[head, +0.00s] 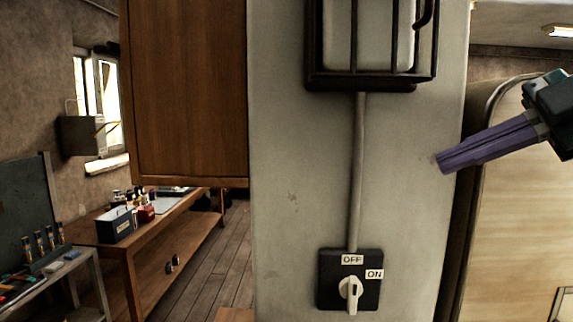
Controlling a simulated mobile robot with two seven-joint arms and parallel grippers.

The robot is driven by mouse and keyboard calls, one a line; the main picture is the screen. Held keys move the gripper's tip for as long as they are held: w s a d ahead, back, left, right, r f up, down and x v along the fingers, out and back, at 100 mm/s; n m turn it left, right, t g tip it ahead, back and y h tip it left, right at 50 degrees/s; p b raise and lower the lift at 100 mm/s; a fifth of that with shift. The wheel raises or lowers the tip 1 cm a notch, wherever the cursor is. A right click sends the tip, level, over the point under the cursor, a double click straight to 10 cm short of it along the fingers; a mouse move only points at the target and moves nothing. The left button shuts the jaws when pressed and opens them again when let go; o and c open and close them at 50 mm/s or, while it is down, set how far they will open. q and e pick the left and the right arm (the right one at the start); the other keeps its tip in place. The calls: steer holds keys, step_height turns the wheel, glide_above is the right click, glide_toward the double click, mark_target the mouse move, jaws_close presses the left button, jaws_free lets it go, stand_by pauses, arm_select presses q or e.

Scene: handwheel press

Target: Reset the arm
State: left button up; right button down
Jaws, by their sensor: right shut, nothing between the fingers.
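My right gripper (445,163) comes in from the right side of the head view. Its purple fingers are shut with nothing between them. They point left, in front of the right edge of a pale pillar, well above and to the right of a rotary switch. My left gripper is not in view. No handwheel press shows in this view.
The pale pillar (290,150) carries a caged lamp (368,40) and a switch (350,285) marked OFF and ON. A wooden cabinet (190,90) hangs left of it. A workbench (180,228) with a blue box (116,224) stands behind. Wooden floor shows between.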

steer(key=s+a+f+m+g+h, duration=0.1)
steer(key=s+a+f+m+h, duration=0.15)
steer(key=s+f+m, duration=0.6)
steer(key=s+a+f+m+g+h, duration=0.15)
steer(key=s+f+h, duration=0.3)
steer(key=f, duration=0.85)
steer(key=s+d+f+m+h+p, duration=0.1)
steer(key=s+m+h, duration=0.2)
steer(key=s+m, duration=0.8)
steer(key=s, duration=0.4)
steer(key=shift+s+d+m, duration=0.3)
steer(key=shift+s, duration=0.05)
